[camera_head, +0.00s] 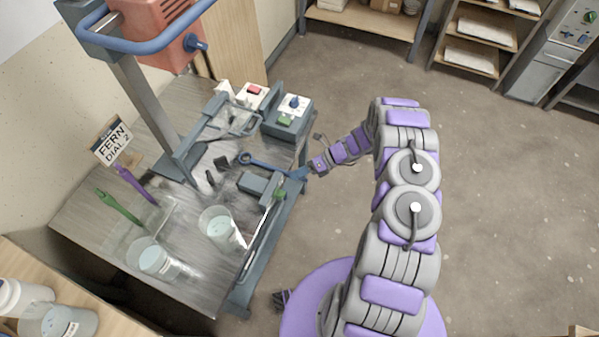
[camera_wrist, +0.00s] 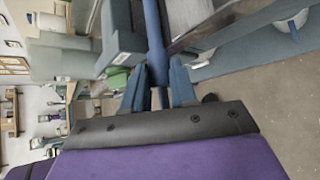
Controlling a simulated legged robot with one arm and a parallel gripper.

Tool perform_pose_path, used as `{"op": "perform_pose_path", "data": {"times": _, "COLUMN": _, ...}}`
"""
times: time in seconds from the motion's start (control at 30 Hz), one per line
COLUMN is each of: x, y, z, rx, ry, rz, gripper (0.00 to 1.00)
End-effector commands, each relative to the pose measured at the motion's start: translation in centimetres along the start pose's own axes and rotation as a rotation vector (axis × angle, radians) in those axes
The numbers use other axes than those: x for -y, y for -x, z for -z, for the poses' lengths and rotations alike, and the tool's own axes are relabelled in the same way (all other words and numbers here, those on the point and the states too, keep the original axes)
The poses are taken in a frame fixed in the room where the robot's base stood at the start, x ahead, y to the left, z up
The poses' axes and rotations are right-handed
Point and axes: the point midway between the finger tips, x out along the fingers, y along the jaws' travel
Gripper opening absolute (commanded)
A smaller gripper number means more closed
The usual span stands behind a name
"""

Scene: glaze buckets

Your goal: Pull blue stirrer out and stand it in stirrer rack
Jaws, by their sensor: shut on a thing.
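A blue rod with a ring-shaped end, which looks like the blue stirrer (camera_head: 265,164), lies roughly level above the right part of the bench. My gripper (camera_head: 304,173) is at its right end, by the bench's right edge. In the wrist view my gripper's fingers (camera_wrist: 158,80) are closed on either side of the blue rod (camera_wrist: 154,30). A green stirrer (camera_head: 120,206) and a purple stirrer (camera_head: 134,184) stand tilted at the bench's left side, by a clear holder that may be the stirrer rack; its outline is faint.
Two clear buckets (camera_head: 220,230) (camera_head: 154,260) stand at the bench's front. A dark grey block (camera_head: 258,184) is just below the blue rod. A red mixer head (camera_head: 165,35) on a grey column rises behind. A sign (camera_head: 113,140) reads FERN DIAL 2. Floor on the right is clear.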

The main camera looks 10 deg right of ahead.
Motion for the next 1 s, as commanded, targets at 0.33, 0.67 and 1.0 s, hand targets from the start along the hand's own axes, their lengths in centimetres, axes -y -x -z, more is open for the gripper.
{"op": "perform_pose_path", "data": {"times": 0.33, "x": 0.0, "y": 0.1, "z": -0.1, "rx": 0.0, "ry": 0.0, "rz": 0.003, "gripper": 0.0}}
{"op": "perform_pose_path", "data": {"times": 0.67, "x": -0.8, "y": 0.6, "z": -0.6, "rx": 0.0, "ry": 0.001, "rz": 0.002, "gripper": 0.0}}
{"op": "perform_pose_path", "data": {"times": 1.0, "x": -1.4, "y": 1.1, "z": -1.0, "rx": 0.0, "ry": 0.001, "rz": 0.001, "gripper": 0.0}}
